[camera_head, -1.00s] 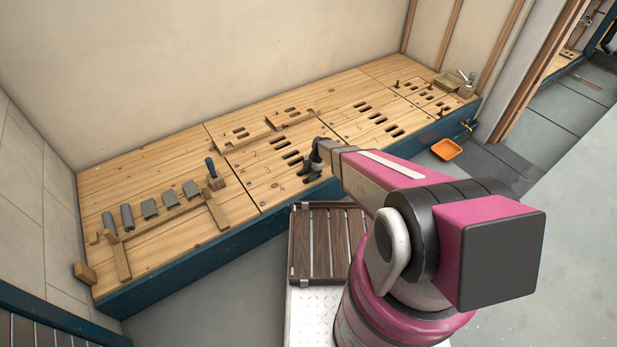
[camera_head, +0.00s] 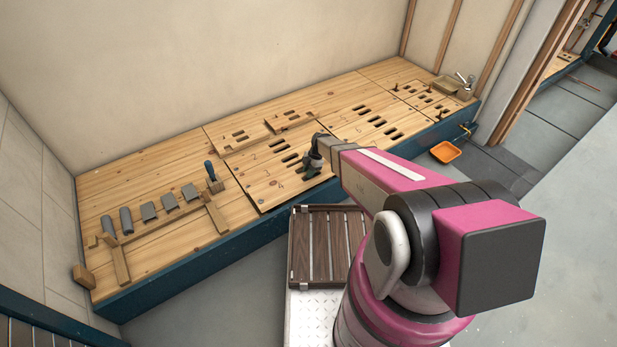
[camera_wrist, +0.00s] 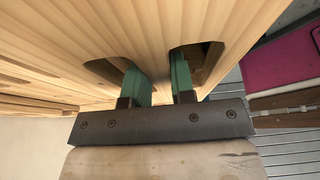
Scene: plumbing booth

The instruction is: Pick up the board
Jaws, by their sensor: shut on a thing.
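The board (camera_head: 250,178) is a light wooden panel with paired slots and the numbers 2, 3 and 4, at the middle of the long bench. My gripper (camera_head: 309,174) is at its front right part. In the wrist view, the green fingers of my gripper (camera_wrist: 160,82) reach into two neighbouring slots and are shut on the strip of the board (camera_wrist: 145,40) between them. The board's left edge shows a thin dark line against the bench, and it looks slightly raised. The fingertips are hidden inside the slots.
The bench (camera_head: 110,190) carries a blue-handled tool (camera_head: 212,178), several grey pieces (camera_head: 149,211) and a wooden frame (camera_head: 170,228) at left. A small notched wooden piece (camera_head: 290,121) lies behind the board. A slatted brown rack (camera_head: 325,250) stands in front; an orange tray (camera_head: 445,151) is on the floor.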

